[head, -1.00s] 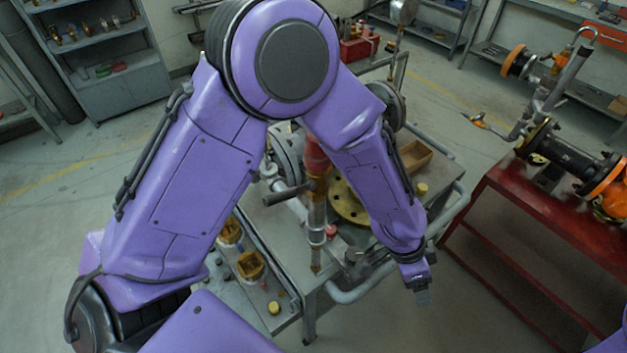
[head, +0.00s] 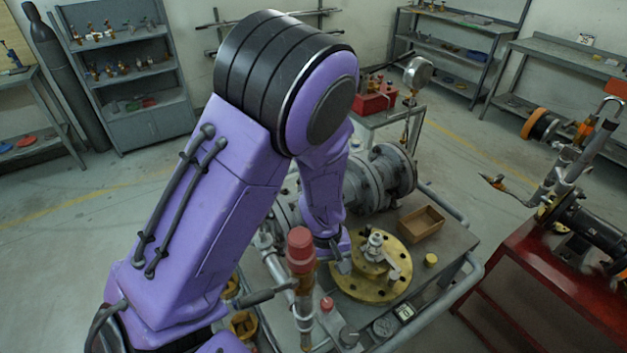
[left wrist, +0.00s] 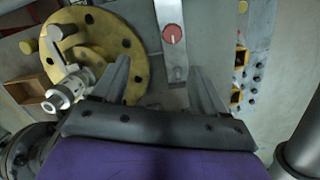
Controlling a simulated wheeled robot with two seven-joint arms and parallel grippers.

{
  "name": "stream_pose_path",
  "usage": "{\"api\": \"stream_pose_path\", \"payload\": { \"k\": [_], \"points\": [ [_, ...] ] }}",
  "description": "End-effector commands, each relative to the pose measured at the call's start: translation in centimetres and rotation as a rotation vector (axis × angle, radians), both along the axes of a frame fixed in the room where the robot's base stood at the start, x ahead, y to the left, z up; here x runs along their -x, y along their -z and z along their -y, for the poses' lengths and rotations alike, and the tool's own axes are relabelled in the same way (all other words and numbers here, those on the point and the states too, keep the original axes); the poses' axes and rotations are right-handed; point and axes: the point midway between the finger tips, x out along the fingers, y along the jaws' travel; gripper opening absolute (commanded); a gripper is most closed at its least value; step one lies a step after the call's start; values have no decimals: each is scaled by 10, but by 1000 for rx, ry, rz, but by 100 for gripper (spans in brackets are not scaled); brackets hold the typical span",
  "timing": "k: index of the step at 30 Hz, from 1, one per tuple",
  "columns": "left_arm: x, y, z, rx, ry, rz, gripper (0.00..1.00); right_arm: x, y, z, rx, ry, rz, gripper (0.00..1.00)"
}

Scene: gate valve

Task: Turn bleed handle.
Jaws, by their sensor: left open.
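A yellow flange (head: 347,287) lies on the grey bench. A small silver valve fitting (head: 374,246) stands on it, and the fitting also shows in the left wrist view (left wrist: 68,90). A dark lever (head: 268,295) sticks out from a red-topped pipe (head: 300,250). I cannot tell which part is the bleed handle. My left gripper (head: 343,262) is open and empty, beside the flange's left side. In the left wrist view its fingers (left wrist: 163,85) are spread, with the fitting outside them to the left. My right gripper is not in view.
A large grey valve body (head: 380,178) is behind the gripper. An open wooden box (head: 421,223) and a yellow cap (head: 430,260) sit on the bench. A red knob (left wrist: 172,35) shows ahead of the fingers. A red table (head: 530,250) stands at the right.

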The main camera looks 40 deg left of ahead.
Motion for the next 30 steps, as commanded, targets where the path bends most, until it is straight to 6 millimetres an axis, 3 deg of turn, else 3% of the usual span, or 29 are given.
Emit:
{"api": "stream_pose_path", "payload": {
  "k": [3,7,11,21,30],
  "points": [
    [1,0,-49,-96,-250,-23,72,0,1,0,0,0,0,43],
    [2,0,-73,-143,-387,-28,72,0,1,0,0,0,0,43],
    [4,19,-74,-144,-402,-34,72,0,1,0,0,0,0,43],
    [3,88,-73,-142,-396,-31,72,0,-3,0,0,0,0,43],
    [2,103,-74,-144,-395,-27,72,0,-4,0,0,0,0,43]
  ]
}}
